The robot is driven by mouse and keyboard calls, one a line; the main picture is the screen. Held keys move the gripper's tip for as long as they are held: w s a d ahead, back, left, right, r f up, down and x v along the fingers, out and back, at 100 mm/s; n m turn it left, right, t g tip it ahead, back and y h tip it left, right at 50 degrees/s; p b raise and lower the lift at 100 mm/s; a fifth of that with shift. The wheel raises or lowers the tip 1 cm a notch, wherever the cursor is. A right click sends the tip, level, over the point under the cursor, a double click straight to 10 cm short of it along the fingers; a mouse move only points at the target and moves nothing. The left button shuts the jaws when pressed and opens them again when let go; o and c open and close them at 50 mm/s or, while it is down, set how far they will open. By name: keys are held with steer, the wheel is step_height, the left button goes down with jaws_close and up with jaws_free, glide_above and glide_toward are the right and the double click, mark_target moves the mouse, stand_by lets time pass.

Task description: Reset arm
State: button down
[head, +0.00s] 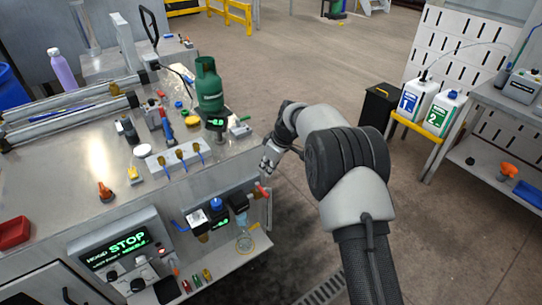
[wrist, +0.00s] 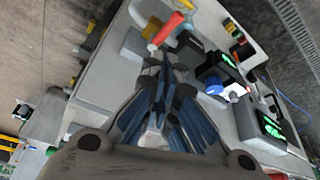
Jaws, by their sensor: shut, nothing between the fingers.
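My gripper (head: 267,160) is at the right edge of the steel workbench in the head view, beside its front corner. My arm reaches to it from the lower right. In the wrist view my gripper (wrist: 166,75) is shut and empty, with its fingertips together. A red-handled part (wrist: 165,30) shows just past the fingertips; it looks apart from them, but the gap is hard to judge. The same red handle (head: 263,190) hangs on the bench's front in the head view.
The workbench (head: 70,170) carries a green gas cylinder (head: 208,88) and several small tools. A panel reading STOP (head: 120,248) is at its front. Two white jugs (head: 418,98) stand on a yellow stand at right, near a shelf table (head: 500,170).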

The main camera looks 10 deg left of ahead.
steer(key=s+d+r+m+t, duration=0.1)
steer(key=s+d+r+m, duration=0.1)
steer(key=s+d+r, duration=0.5)
steer(key=s+d+r+m+h, duration=0.1)
steer(key=s+d+r+m, duration=0.2)
steer(key=r, duration=0.5)
steer(key=s+d+r+m+t, duration=0.1)
steer(key=s+d+r, duration=0.4)
steer(key=s+r, duration=0.25)
steer(key=s+d+m+h, duration=0.1)
steer(key=s+d+m, duration=0.2)
steer(key=s, duration=0.9)
steer(key=s+d+f+m+t+h, duration=0.1)
steer(key=s+d+m, duration=0.3)
steer(key=s, duration=0.9)
steer(key=d, duration=0.3)
steer(key=shift+f+h, duration=0.25)
steer(key=shift+h, duration=0.05)
steer(key=c, duration=2.4)
jaws_free()
